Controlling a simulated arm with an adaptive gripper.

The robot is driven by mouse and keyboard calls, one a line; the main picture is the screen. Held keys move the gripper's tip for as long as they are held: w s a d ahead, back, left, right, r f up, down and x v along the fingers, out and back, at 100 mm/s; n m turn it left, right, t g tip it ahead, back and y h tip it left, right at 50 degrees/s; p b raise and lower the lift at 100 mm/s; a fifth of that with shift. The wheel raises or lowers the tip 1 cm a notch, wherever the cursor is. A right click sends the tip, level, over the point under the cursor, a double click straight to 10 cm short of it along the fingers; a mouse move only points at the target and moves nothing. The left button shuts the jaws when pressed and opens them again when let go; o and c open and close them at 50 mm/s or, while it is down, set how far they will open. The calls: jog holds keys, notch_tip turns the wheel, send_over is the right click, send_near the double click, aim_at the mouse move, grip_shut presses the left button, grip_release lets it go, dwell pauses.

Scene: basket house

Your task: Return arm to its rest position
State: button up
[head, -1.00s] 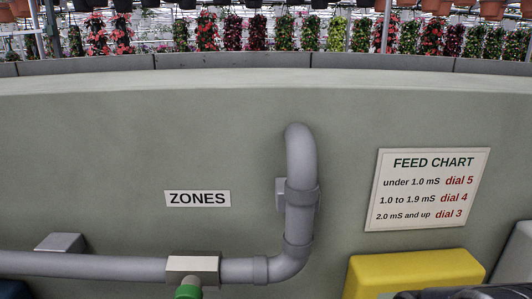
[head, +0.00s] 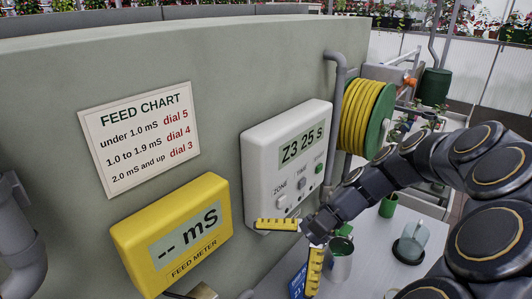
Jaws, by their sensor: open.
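My gripper (head: 286,256) is open in the head view, at the lower middle. Its two yellow fingers are spread apart with nothing seen between them. One finger overlaps the lower edge of the white controller (head: 262,170); I cannot tell whether it touches. The other finger points down beside a metal can (head: 340,262). The controller's display reads "Z3 25 s", above the ZONE, TIME and START buttons. My black arm reaches in from the right and covers part of the bench.
A yellow feed meter (head: 172,236) reading "-- mS" is left of the controller, below the feed chart (head: 140,140). A yellow hose reel (head: 362,115) is right of it. A green cup (head: 388,206) and a watering-can-like vessel (head: 411,243) stand on the bench (head: 384,270).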

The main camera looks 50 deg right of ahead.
jog(key=s+d+r+m+t+h, duration=0.4)
jog(key=s+d+r+m+t, duration=0.15)
jog(key=d+m, duration=0.35)
jog(key=s+d+r+m+t+h, duration=0.5)
jog(key=s+d+m+t, duration=0.2)
jog(key=d+m, duration=0.15)
jog(key=w, duration=1)
jog(key=shift+d+r, duration=0.3)
jog(key=shift+d, duration=0.15)
